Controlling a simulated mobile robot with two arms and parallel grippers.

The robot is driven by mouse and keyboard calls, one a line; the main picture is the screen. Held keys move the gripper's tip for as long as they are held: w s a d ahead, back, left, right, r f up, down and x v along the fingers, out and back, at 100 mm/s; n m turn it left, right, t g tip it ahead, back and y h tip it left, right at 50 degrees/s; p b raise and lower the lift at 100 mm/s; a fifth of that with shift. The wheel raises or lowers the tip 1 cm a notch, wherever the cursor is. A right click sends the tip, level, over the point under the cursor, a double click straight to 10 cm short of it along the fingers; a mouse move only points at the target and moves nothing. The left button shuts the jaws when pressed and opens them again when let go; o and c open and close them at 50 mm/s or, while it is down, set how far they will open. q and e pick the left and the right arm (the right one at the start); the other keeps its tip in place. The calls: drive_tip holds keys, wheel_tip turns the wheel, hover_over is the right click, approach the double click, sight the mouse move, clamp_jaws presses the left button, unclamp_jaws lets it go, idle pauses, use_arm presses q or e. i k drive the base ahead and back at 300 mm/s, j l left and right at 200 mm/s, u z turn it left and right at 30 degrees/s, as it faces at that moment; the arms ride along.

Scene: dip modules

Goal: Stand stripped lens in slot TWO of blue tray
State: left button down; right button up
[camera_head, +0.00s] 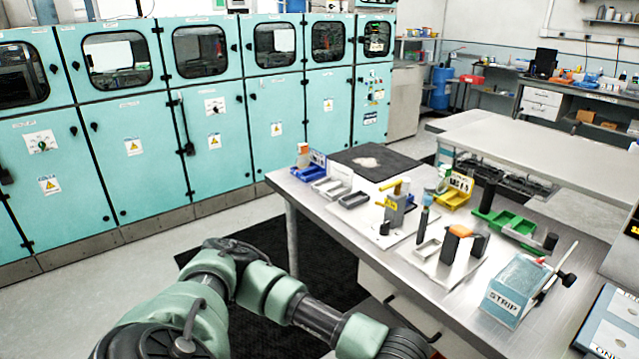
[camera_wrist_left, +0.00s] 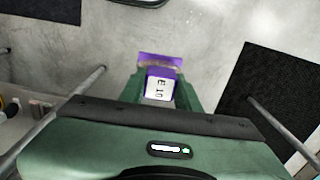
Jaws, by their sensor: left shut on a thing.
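In the left wrist view my left gripper (camera_wrist_left: 160,92) is shut on a small purple piece (camera_wrist_left: 162,60) with a white marked face. I cannot tell whether it is the stripped lens. The floor shows behind it. In the head view my left arm comes in from the lower left and its gripper is out of frame. A blue tray (camera_head: 312,171) stands at the table's far left corner, beside a white card. Its slots are too small to read. My right gripper is not in view.
The metal table (camera_head: 375,255) holds a yellow tray (camera_head: 456,196), a green tray (camera_head: 508,224), a blue box marked STRIP (camera_head: 513,290) and an upright fixture (camera_head: 396,207) with a yellow handle. A dark mat (camera_head: 372,162) lies at the back. Teal cabinets (camera_head: 130,150) line the wall.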

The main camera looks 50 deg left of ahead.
sight(313, 177)
drive_tip(key=i+j, duration=0.1)
drive_tip(key=j, duration=1.5)
drive_tip(key=i+j, duration=0.15)
drive_tip(key=j, duration=0.65)
